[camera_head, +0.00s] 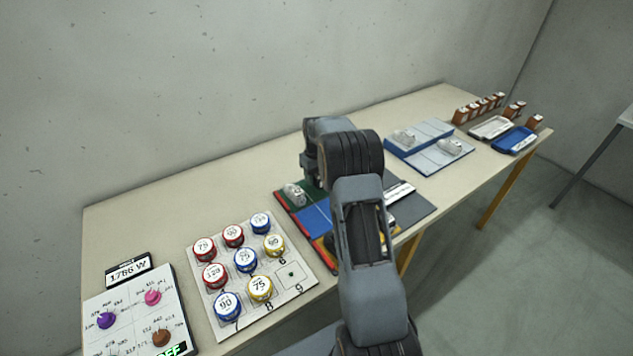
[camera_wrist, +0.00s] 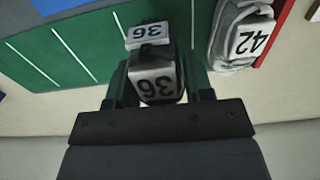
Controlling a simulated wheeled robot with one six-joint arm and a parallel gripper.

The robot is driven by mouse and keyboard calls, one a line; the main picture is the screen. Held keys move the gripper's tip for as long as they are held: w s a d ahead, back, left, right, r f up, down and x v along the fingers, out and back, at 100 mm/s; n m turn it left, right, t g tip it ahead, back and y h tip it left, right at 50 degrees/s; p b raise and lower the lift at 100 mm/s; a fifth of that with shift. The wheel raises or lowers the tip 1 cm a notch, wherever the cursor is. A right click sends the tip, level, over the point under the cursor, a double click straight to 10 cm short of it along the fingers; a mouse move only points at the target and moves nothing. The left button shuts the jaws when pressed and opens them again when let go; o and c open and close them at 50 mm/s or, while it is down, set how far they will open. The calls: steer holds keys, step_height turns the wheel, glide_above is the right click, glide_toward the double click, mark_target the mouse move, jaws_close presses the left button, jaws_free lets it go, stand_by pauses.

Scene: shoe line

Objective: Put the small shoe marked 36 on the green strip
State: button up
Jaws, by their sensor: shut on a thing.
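In the wrist view my gripper (camera_wrist: 156,88) is shut on the small shoe marked 36 (camera_wrist: 153,74), with a finger on each side of it. Two labels reading 36 show on the shoe. The green strip (camera_wrist: 62,58) with thin white lines lies beyond and around it. I cannot tell whether the shoe touches the strip. A grey-white shoe marked 42 (camera_wrist: 240,38) lies to the right, near the strip's red edge. In the head view the green strip (camera_head: 283,197) shows beside a pale shoe (camera_head: 294,192); my arm hides the held shoe.
In the head view a board of round numbered tins (camera_head: 205,310) and a panel with knobs (camera_head: 130,310) stand at left. A blue-and-white stand (camera_head: 432,155), trays (camera_head: 513,140) and small brown boxes (camera_head: 480,108) are at right. Bare tabletop lies behind the mat.

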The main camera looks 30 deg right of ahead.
steer(key=shift+w+f, duration=0.15)
steer(key=shift+f, duration=1.65)
steer(key=shift+f, duration=0.1)
steer(key=o, duration=0.9)
steer(key=shift+o, duration=0.2)
